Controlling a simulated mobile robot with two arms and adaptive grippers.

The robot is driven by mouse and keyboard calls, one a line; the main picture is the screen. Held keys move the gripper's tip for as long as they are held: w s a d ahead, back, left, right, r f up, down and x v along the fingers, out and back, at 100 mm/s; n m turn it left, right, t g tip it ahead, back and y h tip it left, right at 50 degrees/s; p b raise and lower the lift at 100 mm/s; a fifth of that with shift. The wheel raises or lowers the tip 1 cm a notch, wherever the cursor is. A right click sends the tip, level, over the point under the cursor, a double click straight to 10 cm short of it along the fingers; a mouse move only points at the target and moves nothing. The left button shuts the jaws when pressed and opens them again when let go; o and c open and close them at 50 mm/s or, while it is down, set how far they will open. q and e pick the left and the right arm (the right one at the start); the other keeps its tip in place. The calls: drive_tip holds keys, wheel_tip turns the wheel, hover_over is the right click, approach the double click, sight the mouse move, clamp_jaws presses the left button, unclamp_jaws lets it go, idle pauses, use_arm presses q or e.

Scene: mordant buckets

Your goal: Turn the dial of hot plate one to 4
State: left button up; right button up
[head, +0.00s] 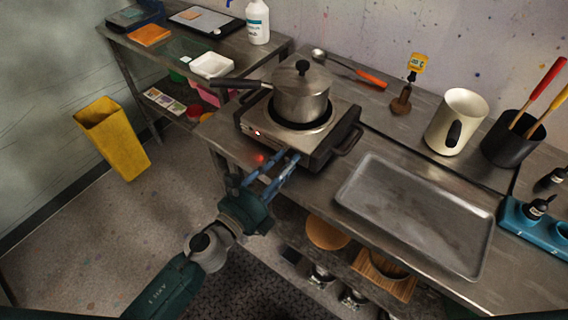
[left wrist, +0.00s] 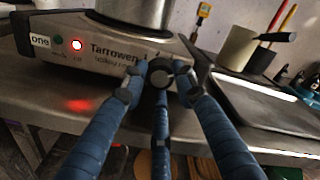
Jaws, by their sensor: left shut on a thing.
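Hot plate one (head: 273,135) is a steel unit on the bench with a lidded pot (head: 301,95) on its top. In the left wrist view its front panel (left wrist: 112,52) carries a label reading "one" and a lit red lamp (left wrist: 77,44). The dark round dial (left wrist: 161,78) is on the panel's right part, between my blue fingers. My left gripper (head: 287,157) reaches the front of the hot plate from below and is shut on the dial. The dial's numbers and pointer cannot be read. My right gripper is not in view.
A grey metal tray (head: 415,205) lies right of the hot plate. A cream jug (head: 457,122) and a black utensil pot (head: 508,145) stand behind it. The pot's handle (head: 240,83) sticks out left. A lower shelf holds wooden bowls (head: 326,232).

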use_arm(q)
drive_tip(key=shift+s+d+f, duration=0.2)
drive_tip(key=shift+s+f, duration=0.05)
drive_tip(key=shift+f, duration=0.1)
drive_tip(key=o, duration=1.1)
drive_tip(key=shift+o, duration=0.2)
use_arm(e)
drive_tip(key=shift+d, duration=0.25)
